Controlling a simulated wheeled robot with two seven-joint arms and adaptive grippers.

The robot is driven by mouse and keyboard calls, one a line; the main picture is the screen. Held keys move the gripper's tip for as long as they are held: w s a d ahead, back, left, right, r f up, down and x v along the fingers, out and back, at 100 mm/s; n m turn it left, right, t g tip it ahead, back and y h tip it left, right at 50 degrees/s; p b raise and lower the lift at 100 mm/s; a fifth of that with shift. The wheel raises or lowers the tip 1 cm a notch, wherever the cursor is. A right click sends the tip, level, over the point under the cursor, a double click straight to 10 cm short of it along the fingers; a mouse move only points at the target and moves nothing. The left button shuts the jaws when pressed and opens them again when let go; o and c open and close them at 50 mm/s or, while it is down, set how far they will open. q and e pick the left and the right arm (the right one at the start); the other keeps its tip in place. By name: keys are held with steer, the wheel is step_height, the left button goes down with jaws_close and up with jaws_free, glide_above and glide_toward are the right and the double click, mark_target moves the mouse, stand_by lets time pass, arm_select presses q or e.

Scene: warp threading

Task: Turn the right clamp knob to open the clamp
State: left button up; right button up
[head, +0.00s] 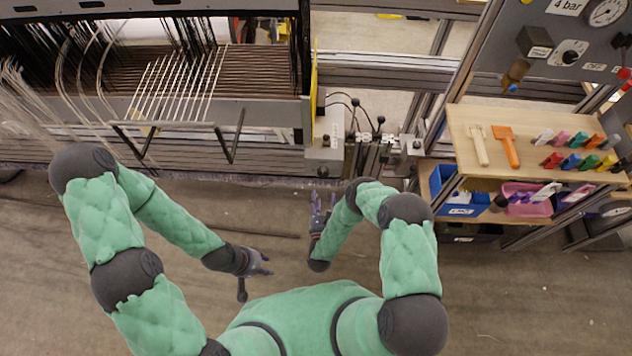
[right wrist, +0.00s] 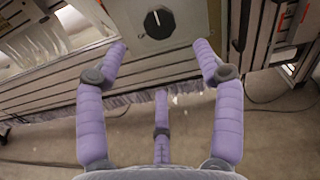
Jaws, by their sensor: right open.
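In the right wrist view a round black knob (right wrist: 158,22) with a white pointer mark sits on a light grey box (right wrist: 182,32) at the top middle. The pointer points roughly toward the top of the picture. My right gripper (right wrist: 160,50) is open and empty, its purple fingers spread to either side below the knob, apart from it. In the head view the grey box (head: 324,152) stands at the loom's right end, with my right gripper (head: 322,198) just in front of it. My left gripper (head: 262,264) has its fingers spread and empty, over the floor. The clamp's jaws cannot be made out.
The loom (head: 200,100) with its threads and rods fills the upper left. A wooden shelf (head: 465,140) with tools and coloured pieces, a blue bin (head: 445,186) and a pink bin (head: 528,206) are at right. The floor before the loom is clear.

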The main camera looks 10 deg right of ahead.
mark_target(323, 174)
steer(key=shift+m, duration=0.4)
steer(key=b+x, duration=0.3)
steer(key=x, duration=0.7)
steer(key=shift+w+d+r, duration=0.1)
steer(key=shift+w+r, duration=0.05)
steer(key=shift+w, duration=0.05)
steer(key=c, duration=1.1)
